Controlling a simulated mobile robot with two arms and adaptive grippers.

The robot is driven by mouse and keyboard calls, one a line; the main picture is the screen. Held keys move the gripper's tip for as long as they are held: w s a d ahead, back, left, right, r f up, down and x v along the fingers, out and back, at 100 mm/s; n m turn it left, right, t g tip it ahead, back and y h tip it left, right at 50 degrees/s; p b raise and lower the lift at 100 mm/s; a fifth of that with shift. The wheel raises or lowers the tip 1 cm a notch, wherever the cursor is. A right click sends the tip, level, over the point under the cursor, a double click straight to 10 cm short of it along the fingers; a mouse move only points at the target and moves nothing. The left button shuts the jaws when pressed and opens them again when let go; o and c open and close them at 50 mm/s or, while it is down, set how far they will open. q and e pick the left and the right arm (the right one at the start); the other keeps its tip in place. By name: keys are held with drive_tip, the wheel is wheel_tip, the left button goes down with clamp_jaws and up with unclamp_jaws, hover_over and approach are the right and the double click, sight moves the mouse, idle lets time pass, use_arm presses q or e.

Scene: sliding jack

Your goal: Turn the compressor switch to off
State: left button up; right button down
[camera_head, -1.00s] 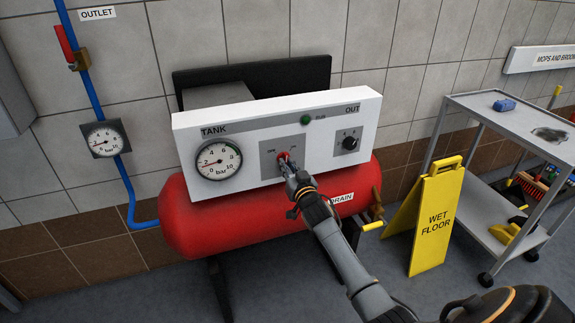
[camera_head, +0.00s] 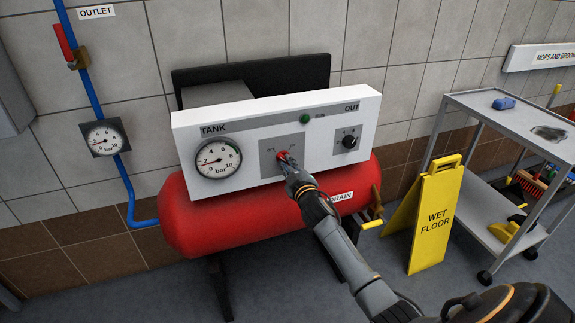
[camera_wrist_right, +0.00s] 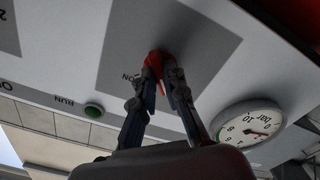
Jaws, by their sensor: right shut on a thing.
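The compressor has a white control panel (camera_head: 300,109) above a red tank (camera_head: 185,222). A red switch (camera_head: 281,155) sits on a grey plate (camera_head: 268,164) in the middle of the panel. My right gripper (camera_head: 284,160) is at the switch, its fingers shut on it. In the right wrist view the switch (camera_wrist_right: 155,62) shows red between the fingertips of the gripper (camera_wrist_right: 160,76). The fingers hide part of the switch, and I cannot read its exact position. My left gripper is not in view.
The tank gauge (camera_head: 218,159) is left of the switch; a green run light (camera_head: 305,119) and black OUT knob (camera_head: 350,143) are right. A yellow wet floor sign (camera_head: 432,222) and a grey cart (camera_head: 470,108) stand at the right. A drain valve (camera_head: 375,222) is low right.

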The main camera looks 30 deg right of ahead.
drive_tip(key=shift+n, duration=0.4)
drive_tip(key=c, duration=1.4)
unclamp_jaws()
drive_tip(key=v, duration=1.2)
drive_tip(key=shift+a, duration=0.1)
